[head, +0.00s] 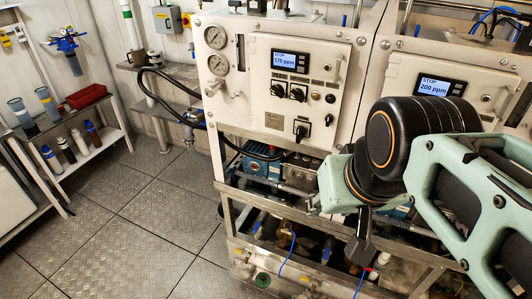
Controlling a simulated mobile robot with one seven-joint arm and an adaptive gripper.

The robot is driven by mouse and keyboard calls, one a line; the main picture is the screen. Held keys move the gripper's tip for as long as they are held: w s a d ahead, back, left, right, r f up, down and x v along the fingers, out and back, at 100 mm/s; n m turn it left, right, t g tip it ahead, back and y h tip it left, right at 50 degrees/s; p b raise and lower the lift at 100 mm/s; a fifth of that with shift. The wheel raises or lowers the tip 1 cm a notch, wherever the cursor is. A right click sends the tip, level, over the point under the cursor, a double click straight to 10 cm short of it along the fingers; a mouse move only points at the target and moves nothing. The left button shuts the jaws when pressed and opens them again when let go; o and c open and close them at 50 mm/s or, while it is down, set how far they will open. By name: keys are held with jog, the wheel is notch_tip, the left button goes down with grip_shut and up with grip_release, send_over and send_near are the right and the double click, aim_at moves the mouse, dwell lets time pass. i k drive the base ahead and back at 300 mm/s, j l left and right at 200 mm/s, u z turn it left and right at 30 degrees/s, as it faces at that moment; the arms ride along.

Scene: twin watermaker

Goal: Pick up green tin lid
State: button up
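A small round green piece (262,280), which may be the green tin lid, shows low in the head view near the bottom of the watermaker frame. It is too small to tell for sure. My gripper (362,248) is the dark part hanging below my pale green arm, to the right of and above the green piece in the picture. It is apart from that piece. Its fingers are too small and dark to show whether they are open or shut, and I see nothing clearly held in it.
The watermaker's metal frame (330,262) crosses in front of pumps, pipes and blue cables. White control panels (275,125) stand above it. A shelf (95,150) with bottles and a red tray (87,96) is at the left. The tiled floor (135,215) between is clear.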

aim_at(263, 280)
jog(key=u, duration=0.25)
jog(key=z, duration=2.15)
jog(key=j, duration=0.45)
jog(key=k+j, duration=0.15)
jog(key=j, duration=0.25)
jog(key=j+z, duration=0.1)
jog(key=j, duration=0.35)
jog(key=k+j, duration=0.15)
jog(key=j, duration=0.3)
